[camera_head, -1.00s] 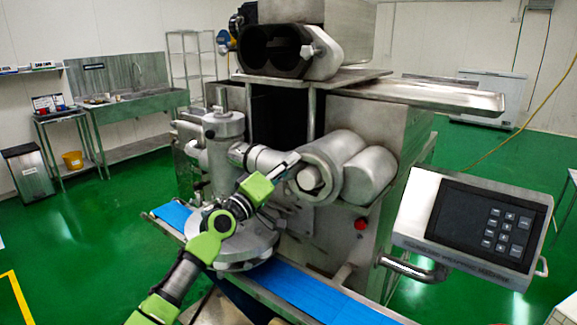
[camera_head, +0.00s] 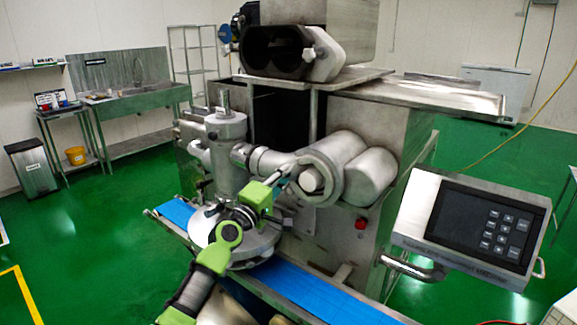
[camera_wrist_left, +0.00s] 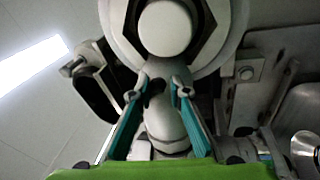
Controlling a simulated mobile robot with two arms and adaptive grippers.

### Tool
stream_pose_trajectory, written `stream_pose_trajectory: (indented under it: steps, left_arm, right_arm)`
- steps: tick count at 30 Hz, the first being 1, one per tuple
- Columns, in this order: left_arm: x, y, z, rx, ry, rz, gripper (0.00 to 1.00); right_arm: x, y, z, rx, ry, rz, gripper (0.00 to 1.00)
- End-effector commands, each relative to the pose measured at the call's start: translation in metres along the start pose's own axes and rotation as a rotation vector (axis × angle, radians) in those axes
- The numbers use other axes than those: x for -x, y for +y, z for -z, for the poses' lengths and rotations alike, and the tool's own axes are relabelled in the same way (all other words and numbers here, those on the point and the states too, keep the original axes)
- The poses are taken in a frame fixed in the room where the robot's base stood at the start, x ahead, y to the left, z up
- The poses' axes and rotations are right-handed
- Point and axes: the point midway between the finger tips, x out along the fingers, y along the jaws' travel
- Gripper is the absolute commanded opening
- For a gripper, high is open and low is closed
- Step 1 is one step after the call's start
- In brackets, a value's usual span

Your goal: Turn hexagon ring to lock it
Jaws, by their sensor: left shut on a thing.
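The hexagon ring (camera_head: 331,160) is a pale metal ring on the front of the machine's horizontal cylinder, with a six-sided opening around a round knob. It fills the top of the left wrist view (camera_wrist_left: 226,48), where the hexagon's inner edge looks dark. My left gripper (camera_head: 289,170) reaches it from the lower left. In the left wrist view its two teal-sided fingers (camera_wrist_left: 158,84) are closed in at the ring's lower edge, below the knob. The exact contact is partly hidden by the fingertips. My right gripper is not in view.
A vertical metal cylinder with a pipe (camera_head: 226,150) stands close left of my gripper. A blue conveyor (camera_head: 300,285) runs below. A control panel (camera_head: 475,225) juts out at the right, with a red button (camera_head: 361,223) nearer the ring.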

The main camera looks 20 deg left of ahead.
Motion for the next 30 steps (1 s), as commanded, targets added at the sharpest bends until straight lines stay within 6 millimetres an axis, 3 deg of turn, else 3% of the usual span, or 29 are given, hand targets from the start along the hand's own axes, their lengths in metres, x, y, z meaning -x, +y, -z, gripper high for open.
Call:
stream_pose_trajectory:
  steps: [12,29,30]
  left_arm:
    - [0.002,-0.011,0.000,0.205,0.040,0.024,0.00]
    - [0.003,-0.014,0.001,0.236,0.047,0.027,0.00]
    - [0.003,-0.014,0.001,0.235,0.047,0.027,0.24]
  right_arm:
    - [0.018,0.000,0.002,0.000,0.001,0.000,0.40]
    - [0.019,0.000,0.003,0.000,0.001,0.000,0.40]
    - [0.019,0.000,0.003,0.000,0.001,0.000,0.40]
